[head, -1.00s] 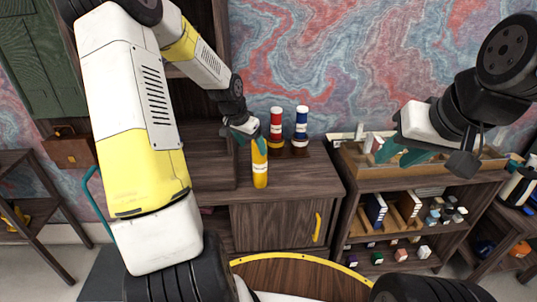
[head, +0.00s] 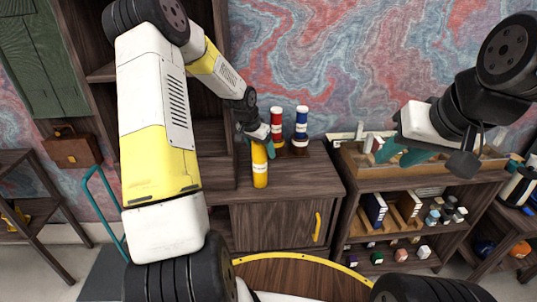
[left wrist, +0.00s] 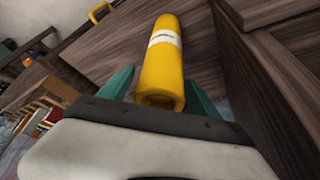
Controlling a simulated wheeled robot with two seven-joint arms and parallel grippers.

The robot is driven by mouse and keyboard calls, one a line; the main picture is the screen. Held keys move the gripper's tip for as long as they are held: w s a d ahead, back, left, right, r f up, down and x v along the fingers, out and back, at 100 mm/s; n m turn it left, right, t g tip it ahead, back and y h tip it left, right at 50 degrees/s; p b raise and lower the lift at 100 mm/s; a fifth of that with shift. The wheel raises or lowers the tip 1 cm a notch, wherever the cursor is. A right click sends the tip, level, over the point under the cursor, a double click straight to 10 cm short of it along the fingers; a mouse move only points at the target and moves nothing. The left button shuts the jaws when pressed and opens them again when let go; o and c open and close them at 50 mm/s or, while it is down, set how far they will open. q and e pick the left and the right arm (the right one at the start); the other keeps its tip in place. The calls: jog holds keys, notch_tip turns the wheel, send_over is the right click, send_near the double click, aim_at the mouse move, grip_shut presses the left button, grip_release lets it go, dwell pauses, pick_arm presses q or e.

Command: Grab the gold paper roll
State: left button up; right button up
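The gold paper roll (head: 260,166) stands upright on the desk top, yellow with a white label band. In the left wrist view the roll (left wrist: 164,65) lies between the two green fingers, its near end close to the palm. My left gripper (head: 260,137) is at the top of the roll, its fingers apart on either side; it also shows in the left wrist view (left wrist: 158,92). A gap shows beside the roll, so I see no clear grip on it. My right gripper (head: 402,154) is open and empty, above the shelf unit at the right.
A red roll (head: 277,124) and a blue roll (head: 301,126) stand in dark holders just behind and right of the gold one. A dark wooden cabinet side (head: 213,160) rises close on the left. The desk top (head: 305,180) is clear at front right.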

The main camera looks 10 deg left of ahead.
pick_arm(q)
grip_shut()
jog(key=shift+r, duration=0.1)
